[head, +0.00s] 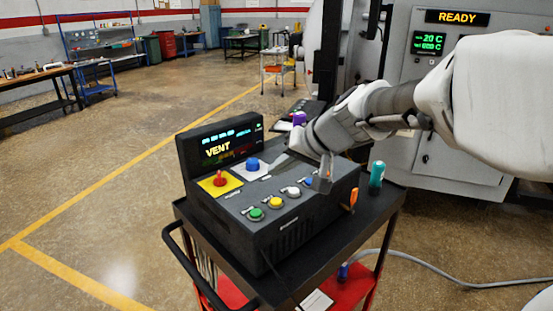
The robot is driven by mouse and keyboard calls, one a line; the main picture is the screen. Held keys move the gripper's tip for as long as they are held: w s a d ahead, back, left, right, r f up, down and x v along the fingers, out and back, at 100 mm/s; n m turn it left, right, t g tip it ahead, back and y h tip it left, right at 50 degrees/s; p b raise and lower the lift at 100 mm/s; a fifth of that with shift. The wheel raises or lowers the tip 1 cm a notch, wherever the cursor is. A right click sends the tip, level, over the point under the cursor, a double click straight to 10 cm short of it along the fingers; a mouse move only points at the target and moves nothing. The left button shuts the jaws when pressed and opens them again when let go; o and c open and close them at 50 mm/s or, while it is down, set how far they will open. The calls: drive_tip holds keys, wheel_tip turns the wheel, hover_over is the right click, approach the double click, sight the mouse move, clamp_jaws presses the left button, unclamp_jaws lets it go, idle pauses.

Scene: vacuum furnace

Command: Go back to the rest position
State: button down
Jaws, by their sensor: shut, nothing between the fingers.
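My gripper (323,184) hangs at the end of my arm, which comes in from the right. It is over the right part of the dark control box (290,236), near the blue button at the right end of the button row. It is shut and holds nothing. I cannot tell whether its tips touch the box. The box stands on a black cart (372,214), and its screen (222,146) reads VENT. A red knob (220,179) on a yellow plate and a large blue button (252,164) are on its top. Green, yellow and white buttons line the front.
A teal cylinder (377,175) stands on the cart's right side. An orange part (354,199) sticks out on the box's right side. The grey furnace cabinet (417,110), with a READY display, stands behind. A hose (440,277) lies on the floor at right. The floor at left is clear.

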idle(0.3)
drive_tip(key=s+d+f+h, duration=0.1)
drive_tip(key=s+d, duration=0.3)
drive_tip(key=s, duration=0.4)
drive_tip(key=s+d+f+h, duration=0.1)
drive_tip(key=s+d+h, duration=0.2)
drive_tip(key=s+d, duration=0.2)
drive_tip(key=s+d+f+h, duration=0.2)
drive_tip(key=s+d, duration=0.2)
drive_tip(key=s, duration=0.7)
drive_tip(key=shift+d+g+h, duration=0.3)
drive_tip(key=shift+g, duration=0.1)
idle(1.9)
